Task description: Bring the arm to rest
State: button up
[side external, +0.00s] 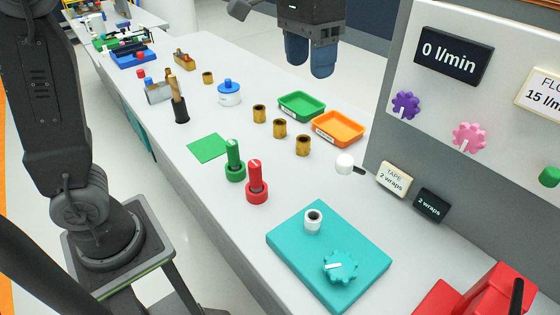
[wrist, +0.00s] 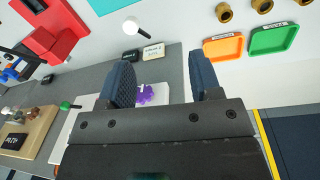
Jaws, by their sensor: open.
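My gripper (side external: 310,60) hangs at the top of the side view, above and behind the far edge of the white bench (side external: 190,180). Its two dark blue fingers point down, apart, with nothing between them. In the wrist view my gripper (wrist: 163,82) shows the same two padded fingers spread open and empty. The fingers touch nothing that I can see. Part of my arm stands at the left of the side view.
A green tray (side external: 302,105) and an orange tray (side external: 338,128) lie below my gripper. The grey panel (side external: 400,130) with dials stands to the right. Red and green knobbed posts, brass fittings and a teal block (side external: 300,272) stand on the bench.

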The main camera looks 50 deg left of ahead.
jog(key=s+a+f+t, duration=0.1)
jog(key=s+a+f, duration=0.2)
jog(key=s, duration=0.2)
jog(key=s+a+f+n+t, duration=0.1)
jog(key=s+a+f+t, duration=0.1)
jog(key=s, duration=0.4)
jog(key=s+a+f+t, duration=0.2)
jog(key=s+a+f, duration=0.2)
jog(key=s+f, duration=0.1)
jog(key=shift+s+n+y, duration=0.4)
jog(key=shift+s, duration=0.15)
